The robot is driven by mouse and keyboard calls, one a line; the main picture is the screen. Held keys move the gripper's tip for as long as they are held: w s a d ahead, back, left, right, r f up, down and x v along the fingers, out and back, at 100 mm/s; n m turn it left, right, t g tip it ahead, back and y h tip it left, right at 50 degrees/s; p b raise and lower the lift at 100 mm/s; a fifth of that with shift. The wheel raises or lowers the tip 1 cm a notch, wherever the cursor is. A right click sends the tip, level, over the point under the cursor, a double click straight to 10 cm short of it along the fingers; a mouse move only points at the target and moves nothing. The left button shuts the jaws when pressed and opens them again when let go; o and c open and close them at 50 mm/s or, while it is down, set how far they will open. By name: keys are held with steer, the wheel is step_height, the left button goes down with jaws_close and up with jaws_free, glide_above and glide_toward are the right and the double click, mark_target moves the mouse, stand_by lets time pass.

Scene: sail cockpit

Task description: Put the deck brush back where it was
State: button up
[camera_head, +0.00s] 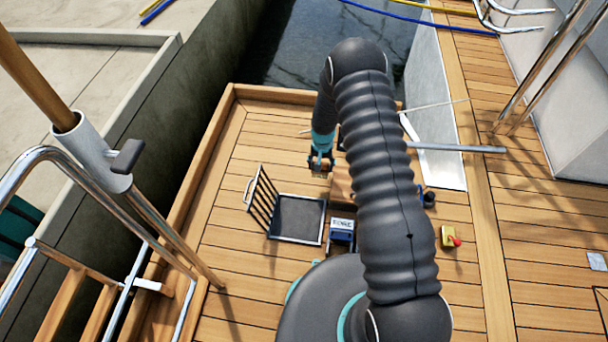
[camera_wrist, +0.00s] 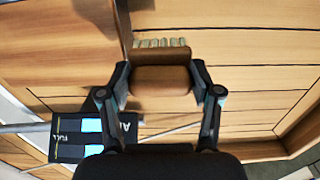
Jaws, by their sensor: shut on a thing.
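In the wrist view, the deck brush (camera_wrist: 162,82) shows as a brown wooden block with pale greenish bristles on its far side. My gripper (camera_wrist: 161,75) is shut on the block, one finger on each side. In the head view, my gripper (camera_head: 320,163) hangs over the plank deck, beyond an open black grate. The brush is too small and too hidden by the gripper to make out there. I cannot tell the gap between the brush and the deck. No place marked for the brush can be made out.
A black case (camera_wrist: 70,136) marked FULL lies left of my gripper in the wrist view. Bare planks (camera_head: 215,215) lie left.

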steer(key=shift+w+a+f, duration=0.3)
steer(key=shift+a+f, duration=0.7)
steer(key=shift+f, duration=0.3)
steer(key=shift+w+a+f, duration=0.25)
steer(key=shift+a+f, duration=0.75)
steer(key=shift+f, duration=0.25)
steer(key=shift+w+a+f, duration=0.3)
steer(key=shift+a+f, duration=0.7)
steer(key=shift+f, duration=0.3)
steer(key=shift+f+b, duration=0.25)
steer(key=shift+b, duration=0.2)
steer(key=o, duration=1.2)
steer(key=shift+r, duration=0.1)
